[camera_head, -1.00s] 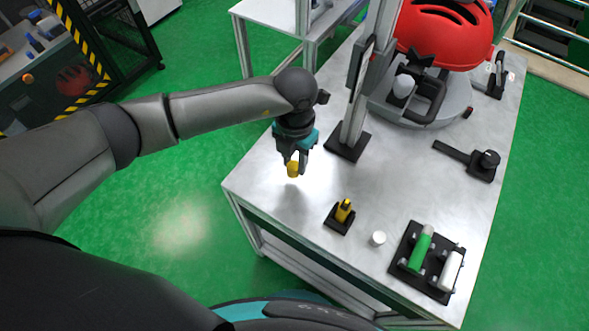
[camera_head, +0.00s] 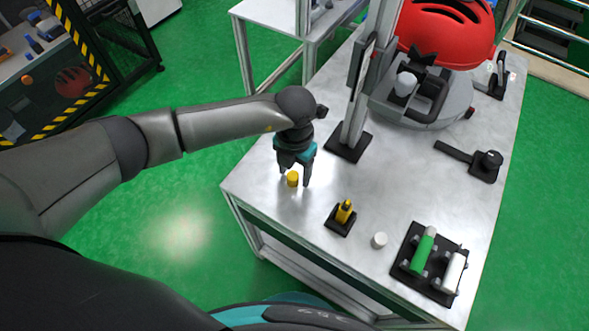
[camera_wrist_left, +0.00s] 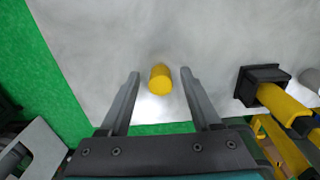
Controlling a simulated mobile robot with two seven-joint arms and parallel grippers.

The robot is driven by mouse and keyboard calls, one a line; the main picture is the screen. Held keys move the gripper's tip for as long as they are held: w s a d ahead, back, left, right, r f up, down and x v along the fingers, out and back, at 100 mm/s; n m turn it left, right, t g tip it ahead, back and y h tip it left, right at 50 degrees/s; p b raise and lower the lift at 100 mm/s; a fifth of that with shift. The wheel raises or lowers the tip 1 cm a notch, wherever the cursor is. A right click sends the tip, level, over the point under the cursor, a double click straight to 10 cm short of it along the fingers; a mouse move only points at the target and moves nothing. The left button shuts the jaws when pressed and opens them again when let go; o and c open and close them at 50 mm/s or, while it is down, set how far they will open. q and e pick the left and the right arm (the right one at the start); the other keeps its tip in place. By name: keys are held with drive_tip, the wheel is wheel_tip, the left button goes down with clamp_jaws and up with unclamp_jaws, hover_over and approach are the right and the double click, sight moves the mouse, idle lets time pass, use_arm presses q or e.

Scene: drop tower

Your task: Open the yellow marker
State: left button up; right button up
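The yellow marker (camera_head: 344,212) stands in a small black holder (camera_head: 338,226) near the table's front edge, its dark tip end bare and up. It also shows at the right in the left wrist view (camera_wrist_left: 285,105). A yellow cap (camera_head: 292,179) stands on the table to the left of the marker. My left gripper (camera_head: 294,184) is open above the cap. In the left wrist view the cap (camera_wrist_left: 160,79) lies between and slightly beyond the two spread fingers, touching neither. My right gripper is not seen.
A white cap (camera_head: 379,240) stands right of the holder. A black rack (camera_head: 430,262) with a green marker and a white one is at the front right. A metal post (camera_head: 352,130) rises just behind my gripper. A red helmet (camera_head: 445,35) is at the back.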

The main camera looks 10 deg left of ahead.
sight(295, 174)
use_arm(q)
drive_tip(key=shift+r, duration=0.15)
wheel_tip(295, 174, up, 12)
drive_tip(key=p, duration=0.2)
drive_tip(key=shift+p, duration=0.3)
